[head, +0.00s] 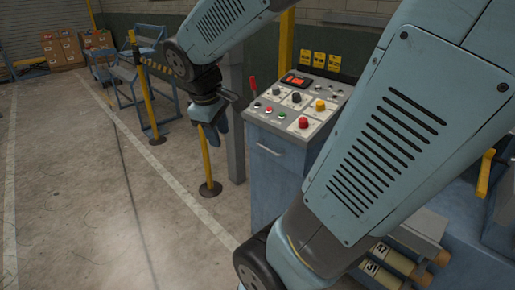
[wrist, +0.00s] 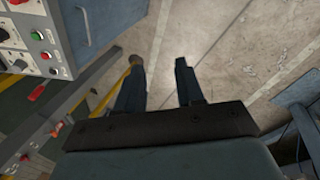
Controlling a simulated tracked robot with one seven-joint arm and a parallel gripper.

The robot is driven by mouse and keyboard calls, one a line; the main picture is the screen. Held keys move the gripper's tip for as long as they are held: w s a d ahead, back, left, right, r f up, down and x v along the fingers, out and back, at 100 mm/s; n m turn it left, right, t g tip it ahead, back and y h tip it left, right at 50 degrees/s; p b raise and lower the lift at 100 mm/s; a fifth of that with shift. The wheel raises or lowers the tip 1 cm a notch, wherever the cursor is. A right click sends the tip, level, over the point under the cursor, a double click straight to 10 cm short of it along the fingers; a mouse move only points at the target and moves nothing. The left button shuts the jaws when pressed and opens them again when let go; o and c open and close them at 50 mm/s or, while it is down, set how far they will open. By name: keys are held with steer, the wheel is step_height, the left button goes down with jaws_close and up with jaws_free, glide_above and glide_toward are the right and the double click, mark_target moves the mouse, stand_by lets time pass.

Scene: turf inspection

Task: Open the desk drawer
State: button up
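The desk is a blue console (head: 270,205) with a sloped control panel on top, right of centre in the head view. Its drawer front (head: 285,163) looks shut and has a thin bar handle (head: 269,149). In the wrist view the handle (wrist: 84,26) shows at the upper left on the blue front. My gripper (head: 214,140) hangs in the air to the left of the desk, apart from the handle. In the wrist view the two fingers of my gripper (wrist: 158,80) are spread with a gap between them, and nothing is held.
A yellow post (head: 207,165) stands left of the desk. A blue metal frame (head: 140,85) and cardboard boxes (head: 65,50) are farther back. The floor at the left is clear.

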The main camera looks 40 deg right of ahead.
steer(key=w+d+f+n+h, duration=0.4)
steer(key=w+d+f+n, duration=0.2)
steer(key=f+n, duration=0.35)
steer(key=w+d+f+n+h, duration=0.4)
steer(key=w+d+f+n, duration=0.3)
steer(key=n, duration=0.4)
steer(key=w+d+f+n+h, duration=0.5)
steer(key=d+f+n, duration=0.1)
steer(key=f+n, duration=0.45)
steer(key=w+d+f+g, duration=0.1)
steer(key=d+f, duration=0.1)
steer(key=d, duration=1.1)
steer(key=shift+f, duration=0.25)
jaws_close()
